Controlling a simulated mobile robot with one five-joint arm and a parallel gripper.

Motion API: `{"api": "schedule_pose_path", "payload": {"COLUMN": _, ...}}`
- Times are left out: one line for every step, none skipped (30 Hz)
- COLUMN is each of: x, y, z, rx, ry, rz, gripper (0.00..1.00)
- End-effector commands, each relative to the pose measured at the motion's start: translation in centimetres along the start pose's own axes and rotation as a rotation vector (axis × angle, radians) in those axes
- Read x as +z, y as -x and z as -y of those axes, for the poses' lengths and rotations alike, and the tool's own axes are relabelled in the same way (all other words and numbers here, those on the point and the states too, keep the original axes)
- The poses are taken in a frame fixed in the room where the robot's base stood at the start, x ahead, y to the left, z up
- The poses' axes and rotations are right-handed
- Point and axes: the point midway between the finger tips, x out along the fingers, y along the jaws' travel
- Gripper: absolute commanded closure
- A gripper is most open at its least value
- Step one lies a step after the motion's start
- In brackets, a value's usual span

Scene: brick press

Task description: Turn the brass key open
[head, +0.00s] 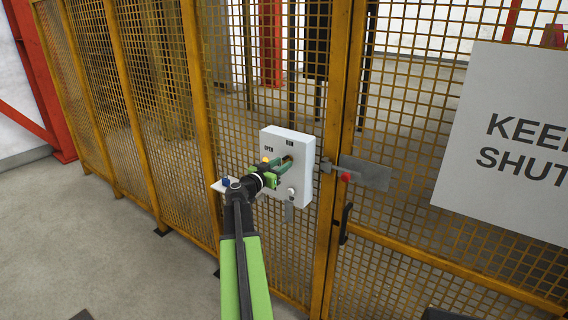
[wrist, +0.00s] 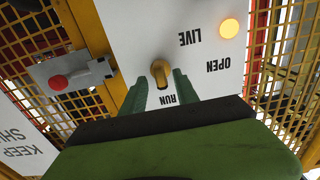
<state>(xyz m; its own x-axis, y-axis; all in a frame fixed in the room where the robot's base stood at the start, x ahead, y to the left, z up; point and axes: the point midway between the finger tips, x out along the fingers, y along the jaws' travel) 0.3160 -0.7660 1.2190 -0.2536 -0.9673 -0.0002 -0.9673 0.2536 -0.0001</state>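The brass key (wrist: 160,72) sits in the white lock box (head: 302,182), which also fills the middle of the wrist view (wrist: 200,75). The key's lower end points towards the word RUN; OPEN is printed off to the right in the wrist view. My gripper (wrist: 160,86) is open, with its green fingertips one on each side of the key and a visible gap to each. In the head view my gripper (head: 283,168) reaches the box face and partly covers the key (head: 288,159).
An amber lamp (wrist: 229,28) glows beside the word LIVE. A latch with a red knob (head: 346,177) and a black handle (head: 345,223) are right of the box, on the yellow mesh gate. A KEEP SHUT sign (head: 510,130) hangs farther right. Grey floor (head: 110,255) is clear at left.

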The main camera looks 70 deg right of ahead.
Motion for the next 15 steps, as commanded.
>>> {"api": "schedule_pose_path", "payload": {"x": 0.0, "y": -0.72, "z": 0.09, "rx": 0.001, "ry": 0.0, "rz": 0.0, "gripper": 0.64}}
{"api": "schedule_pose_path", "payload": {"x": 0.0, "y": -0.97, "z": 0.05, "rx": 0.001, "ry": 0.0, "rz": 0.0, "gripper": 0.64}}
{"api": "schedule_pose_path", "payload": {"x": 0.0, "y": -1.23, "z": 0.01, "rx": 0.002, "ry": 0.0, "rz": 0.0, "gripper": 0.64}}
{"api": "schedule_pose_path", "payload": {"x": 0.0, "y": -1.37, "z": -0.01, "rx": 0.001, "ry": 0.0, "rz": 0.0, "gripper": 0.64}}
{"api": "schedule_pose_path", "payload": {"x": 0.0, "y": -1.47, "z": -0.02, "rx": 0.001, "ry": 0.0, "rz": 0.0, "gripper": 0.64}}
{"api": "schedule_pose_path", "payload": {"x": 0.0, "y": -1.53, "z": -0.03, "rx": 0.001, "ry": 0.0, "rz": 0.0, "gripper": 0.64}}
{"api": "schedule_pose_path", "payload": {"x": 0.0, "y": -1.55, "z": -0.04, "rx": 0.001, "ry": 0.0, "rz": 0.0, "gripper": 0.64}}
{"api": "schedule_pose_path", "payload": {"x": 0.0, "y": -1.55, "z": -0.04, "rx": 0.001, "ry": 0.0, "rz": 0.0, "gripper": 0.64}}
{"api": "schedule_pose_path", "payload": {"x": 0.0, "y": -1.53, "z": -0.04, "rx": 0.0, "ry": 0.0, "rz": 0.0, "gripper": 0.64}}
{"api": "schedule_pose_path", "payload": {"x": 0.0, "y": -1.51, "z": -0.04, "rx": 0.0, "ry": 0.0, "rz": 0.0, "gripper": 0.64}}
{"api": "schedule_pose_path", "payload": {"x": 0.0, "y": -1.5, "z": -0.03, "rx": 0.0, "ry": 0.0, "rz": 0.0, "gripper": 0.64}}
{"api": "schedule_pose_path", "payload": {"x": 0.0, "y": -1.49, "z": -0.03, "rx": 0.0, "ry": 0.0, "rz": 0.0, "gripper": 0.64}}
{"api": "schedule_pose_path", "payload": {"x": 0.0, "y": -1.48, "z": -0.02, "rx": 0.0, "ry": 0.0, "rz": 0.0, "gripper": 0.65}}
{"api": "schedule_pose_path", "payload": {"x": 0.0, "y": -1.48, "z": -0.02, "rx": 0.0, "ry": 0.0, "rz": 0.0, "gripper": 0.69}}
{"api": "schedule_pose_path", "payload": {"x": 0.0, "y": -1.48, "z": -0.02, "rx": 0.0, "ry": 0.0, "rz": 0.0, "gripper": 0.74}}
